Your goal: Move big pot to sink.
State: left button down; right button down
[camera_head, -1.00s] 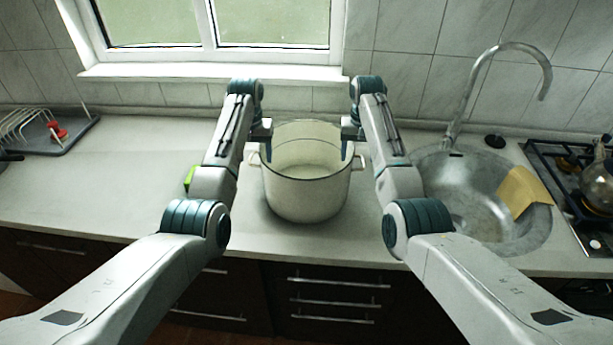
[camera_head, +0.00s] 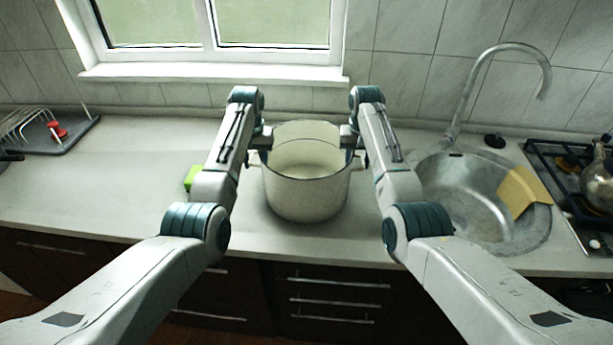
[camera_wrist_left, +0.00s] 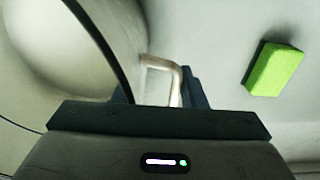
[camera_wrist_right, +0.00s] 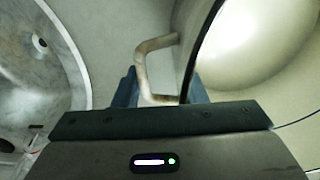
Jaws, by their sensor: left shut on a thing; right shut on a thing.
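The big pot (camera_head: 305,195) is cream enamel with a dark rim and stands upright on the counter, left of the sink; it looks empty. The round metal sink (camera_head: 480,222) is set in the counter at the right. My left gripper (camera_head: 256,158) is shut on the pot's left handle, which shows in the left wrist view (camera_wrist_left: 172,68). My right gripper (camera_head: 354,155) is shut on the right handle, which shows in the right wrist view (camera_wrist_right: 146,72). The fingertips are partly hidden by the handles and gripper bodies.
A tan cloth or board (camera_head: 522,190) lies over the sink's right side. The faucet (camera_head: 490,75) arches behind the sink. A green sponge (camera_wrist_left: 274,69) lies left of the pot. A stove with a kettle (camera_head: 597,185) is far right, a dish rack (camera_head: 30,130) far left.

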pick_arm(q)
jog(key=shift+r, duration=0.15)
pick_arm(e)
jog(key=shift+r, duration=0.2)
pick_arm(q)
jog(key=shift+w, duration=0.15)
pick_arm(e)
jog(key=shift+w, duration=0.15)
